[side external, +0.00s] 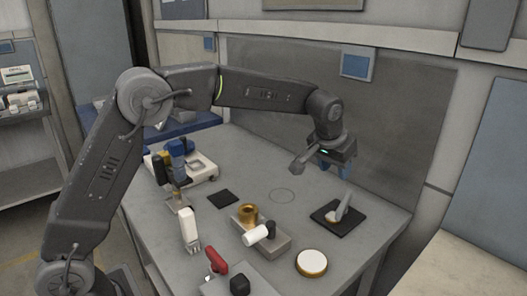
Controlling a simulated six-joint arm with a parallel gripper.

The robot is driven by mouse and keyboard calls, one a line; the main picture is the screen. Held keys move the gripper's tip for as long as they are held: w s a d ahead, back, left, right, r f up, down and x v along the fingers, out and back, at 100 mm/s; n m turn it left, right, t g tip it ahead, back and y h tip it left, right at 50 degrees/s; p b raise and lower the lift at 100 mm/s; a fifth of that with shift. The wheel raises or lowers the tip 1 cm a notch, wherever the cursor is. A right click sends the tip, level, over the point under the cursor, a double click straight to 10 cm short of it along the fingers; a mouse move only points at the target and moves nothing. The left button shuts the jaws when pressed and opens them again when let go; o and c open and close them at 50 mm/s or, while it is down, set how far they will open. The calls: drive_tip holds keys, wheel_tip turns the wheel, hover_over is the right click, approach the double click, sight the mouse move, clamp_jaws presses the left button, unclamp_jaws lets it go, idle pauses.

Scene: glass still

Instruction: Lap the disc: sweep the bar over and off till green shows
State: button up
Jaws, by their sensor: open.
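My gripper (334,172) hangs with open, empty blue fingers above the right part of the bench. It is above and slightly behind a black square pad (326,216), apart from it. A pale grey bar-like piece (343,207) stands tilted on that pad, its upper end leaning right. A round disc with a white top and a gold rim (311,262) lies flat near the front right of the bench. I cannot tell which of these pieces is the task's bar. No green shows on the disc.
A grey block (275,245) carries a brass cup (247,214) and a white cylinder (257,234). A red-handled piece (215,262), black knob (240,285), white upright piece (189,229) and small black pad (222,198) are left.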

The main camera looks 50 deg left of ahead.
drive_tip(key=s+a+r, duration=0.2)
drive_tip(key=s+r, duration=0.2)
drive_tip(key=s, duration=0.5)
drive_tip(key=s+a+r, duration=0.3)
drive_tip(key=s, duration=0.5)
drive_tip(key=shift+s+r, duration=0.35)
drive_tip(key=n+y, duration=0.1)
drive_tip(key=n, duration=0.2)
hover_over(344, 202)
drive_tip(key=s+d, duration=0.2)
drive_tip(key=s, duration=0.3)
wheel_tip(344, 202, down, 9)
drive_tip(key=x, duration=1.3)
drive_tip(key=shift+s+a+f, duration=0.1)
drive_tip(key=shift+a+f, duration=0.15)
drive_tip(key=shift+f, duration=0.05)
drive_tip(key=shift+c, duration=0.4)
